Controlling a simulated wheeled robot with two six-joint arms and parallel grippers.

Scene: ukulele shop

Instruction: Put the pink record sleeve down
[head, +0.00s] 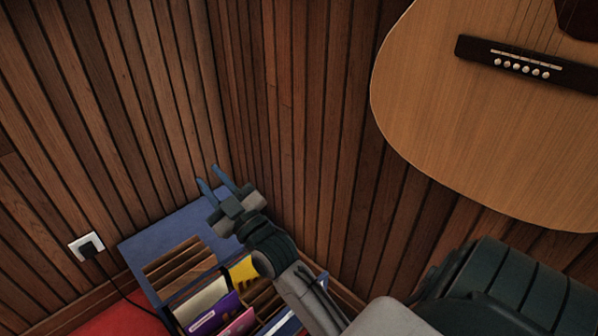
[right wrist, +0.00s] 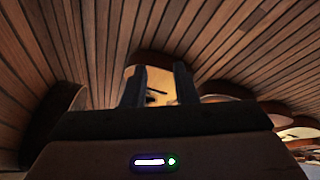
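A pink record sleeve (head: 240,322) stands among other sleeves in the blue record rack at the bottom of the head view; its lower part is cut off by the frame edge. My right gripper (head: 213,180) is above and behind the rack, near the wood-panelled corner, with its fingers pointing up and away from the sleeves. Its two fingers are apart, and nothing is between them. They also show apart in the right wrist view (right wrist: 159,84), with only distant guitars behind the gap. My left gripper is in neither view.
The blue rack (head: 165,243) also holds brown dividers (head: 180,268), a purple sleeve (head: 214,314), a white sleeve (head: 203,298) and a yellow sleeve (head: 243,270). A large guitar (head: 470,110) hangs at the right. A socket with a black plug (head: 88,246) is on the left wall.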

